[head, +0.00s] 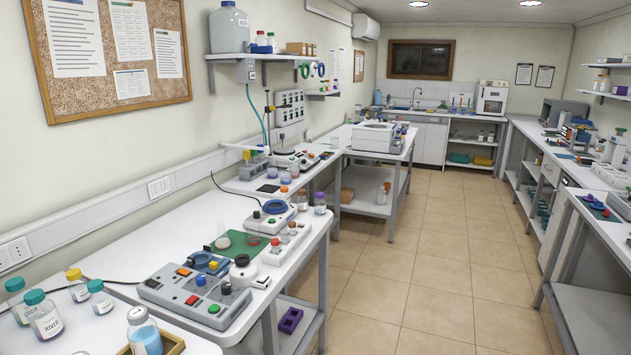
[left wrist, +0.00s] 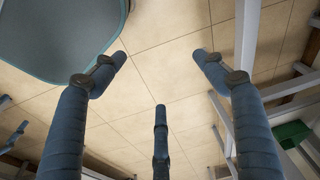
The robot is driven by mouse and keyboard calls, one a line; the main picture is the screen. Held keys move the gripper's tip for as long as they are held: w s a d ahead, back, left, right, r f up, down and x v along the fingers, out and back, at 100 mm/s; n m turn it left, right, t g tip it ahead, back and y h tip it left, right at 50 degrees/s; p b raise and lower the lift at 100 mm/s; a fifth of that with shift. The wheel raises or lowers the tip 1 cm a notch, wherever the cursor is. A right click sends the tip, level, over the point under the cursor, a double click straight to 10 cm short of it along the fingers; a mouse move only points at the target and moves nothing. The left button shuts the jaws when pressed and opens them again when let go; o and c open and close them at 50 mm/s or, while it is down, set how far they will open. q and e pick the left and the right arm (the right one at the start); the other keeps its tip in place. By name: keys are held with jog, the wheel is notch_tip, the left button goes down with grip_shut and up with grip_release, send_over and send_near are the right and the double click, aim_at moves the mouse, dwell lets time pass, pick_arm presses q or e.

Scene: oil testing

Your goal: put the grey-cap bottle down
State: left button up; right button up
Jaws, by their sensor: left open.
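A bottle with a pale grey cap and blue liquid (head: 145,335) stands upright at the bottom edge of the head view, beside a wooden tray (head: 172,343). Its base is cut off by the picture edge, so I cannot tell exactly what it rests on. My left gripper (left wrist: 162,75) shows in the left wrist view with its three fingers spread and nothing between them. Tiled floor lies beyond the fingers, and no bottle shows in that view. Neither gripper appears in the head view.
Teal-capped bottles, one labelled RIVER (head: 43,315), and a yellow-capped bottle (head: 77,286) stand left of the grey-cap bottle. A grey control box (head: 195,290) sits on the white bench behind. Table legs (left wrist: 245,45) border the floor at right in the wrist view. The aisle floor (head: 430,260) is clear.

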pick_arm(q)
jog(key=s+a+f+g, duration=0.1)
jog(key=s+a+f, duration=0.1)
jog(key=s+f, duration=1.2)
jog(key=shift+s+a, duration=0.4)
jog(key=shift+s, duration=0.5)
